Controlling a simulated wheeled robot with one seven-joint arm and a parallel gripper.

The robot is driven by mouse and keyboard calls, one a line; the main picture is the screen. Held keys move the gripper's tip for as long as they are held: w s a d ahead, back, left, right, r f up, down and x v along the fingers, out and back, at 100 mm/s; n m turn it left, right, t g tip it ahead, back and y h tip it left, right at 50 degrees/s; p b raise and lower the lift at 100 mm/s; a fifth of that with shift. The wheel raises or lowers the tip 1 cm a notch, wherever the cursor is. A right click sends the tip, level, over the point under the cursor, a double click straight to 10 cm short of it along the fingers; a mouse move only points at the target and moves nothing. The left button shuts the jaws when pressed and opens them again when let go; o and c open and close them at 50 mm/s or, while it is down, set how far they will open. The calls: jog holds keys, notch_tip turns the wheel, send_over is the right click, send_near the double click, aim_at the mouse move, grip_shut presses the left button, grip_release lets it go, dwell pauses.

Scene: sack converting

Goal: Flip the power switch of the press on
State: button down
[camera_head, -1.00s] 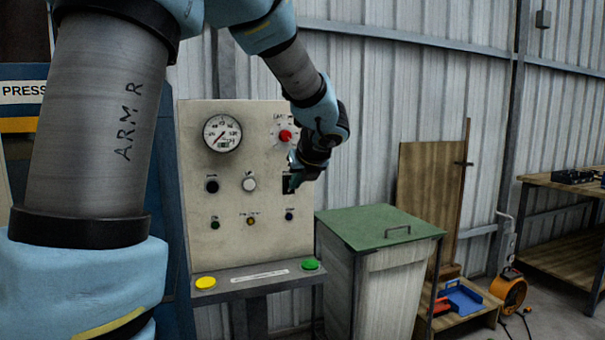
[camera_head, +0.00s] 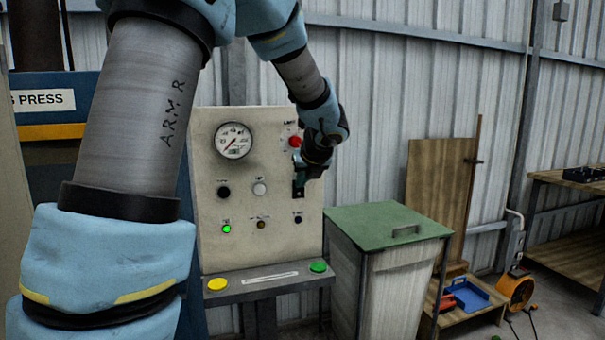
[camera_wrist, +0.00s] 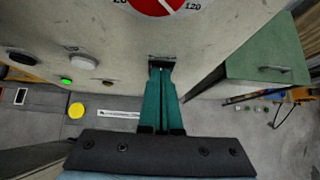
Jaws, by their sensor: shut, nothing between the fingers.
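The press's control panel (camera_head: 212,180) is a cream upright board with a gauge, knobs and small lamps. The power switch (camera_head: 299,193) is a dark piece at the panel's right side, below the red knob (camera_head: 295,142); my gripper partly covers it. In the wrist view the switch (camera_wrist: 162,58) shows as a black piece at my fingertips. My gripper (camera_wrist: 160,72) has green fingers closed together with nothing between them, at or touching the switch; the lever's position is hidden. The green lamp (camera_head: 227,229) at the panel's lower left is lit, also in the wrist view (camera_wrist: 66,82).
A ledge below the panel carries a yellow button (camera_head: 217,284) and a green button (camera_head: 318,267). A green-lidded bin (camera_head: 388,225) stands close at the right. Farther right are a wooden board (camera_head: 440,190), a blue tray (camera_head: 467,295) and a workbench (camera_head: 570,190).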

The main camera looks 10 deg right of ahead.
jog(key=shift+r+p, duration=0.7)
jog(key=shift+p, duration=0.05)
